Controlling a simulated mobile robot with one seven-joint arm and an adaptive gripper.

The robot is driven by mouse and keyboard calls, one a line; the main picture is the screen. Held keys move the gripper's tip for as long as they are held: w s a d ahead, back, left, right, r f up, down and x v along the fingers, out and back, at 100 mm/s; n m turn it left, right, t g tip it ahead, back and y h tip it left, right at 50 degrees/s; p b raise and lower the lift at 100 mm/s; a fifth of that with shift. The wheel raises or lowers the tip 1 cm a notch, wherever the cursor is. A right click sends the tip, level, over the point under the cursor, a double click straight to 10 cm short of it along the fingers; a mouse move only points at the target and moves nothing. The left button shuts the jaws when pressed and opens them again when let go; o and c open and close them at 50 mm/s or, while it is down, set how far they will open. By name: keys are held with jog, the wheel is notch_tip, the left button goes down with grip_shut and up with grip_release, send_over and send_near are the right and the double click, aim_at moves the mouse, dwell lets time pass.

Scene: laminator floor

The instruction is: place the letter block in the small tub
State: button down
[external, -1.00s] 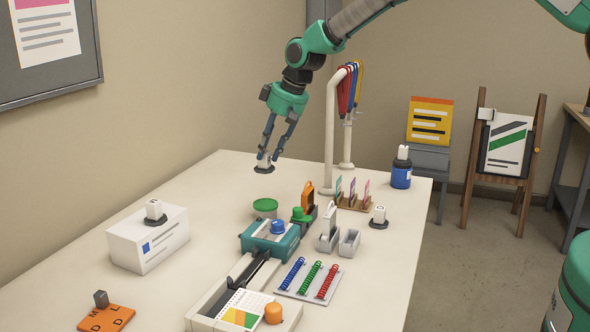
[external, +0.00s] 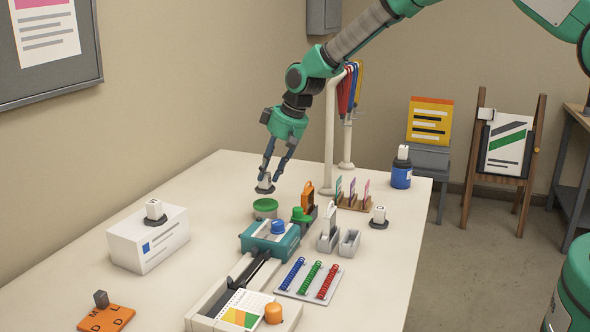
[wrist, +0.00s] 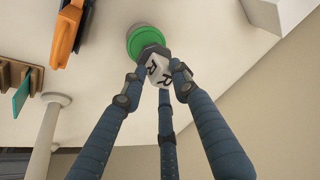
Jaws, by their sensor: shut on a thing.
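My gripper (external: 272,178) is shut on a white letter block (external: 264,182) with a dark round base. In the wrist view the block (wrist: 157,73) shows an R between the fingertips of my gripper (wrist: 154,78). A small round tub (external: 265,209), pale with a green top, stands on the table just below and in front of the block in the external view. In the wrist view the green tub (wrist: 146,33) shows right beyond the block, whose dark base overlaps its edge. I cannot tell the exact gap between them.
Similar white blocks stand on a white box (external: 148,242), on the table at right (external: 379,215) and on a blue jar (external: 401,176). A teal-topped laminator (external: 270,240), an orange upright piece (external: 307,197) and a white rack post (external: 330,140) are close by. The table's left back is clear.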

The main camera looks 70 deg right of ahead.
aim_at(270, 178)
jog(key=shift+f, duration=1.8)
jog(key=shift+f+b, duration=0.15)
jog(key=shift+b, duration=0.2)
jog(key=c, duration=1.3)
grip_release()
jog(key=shift+c, duration=0.2)
jog(key=shift+r, duration=0.4)
jog(key=p+v, duration=0.1)
jog(key=v, duration=1)
jog(key=shift+s, duration=0.2)
jog(key=shift+r, duration=0.15)
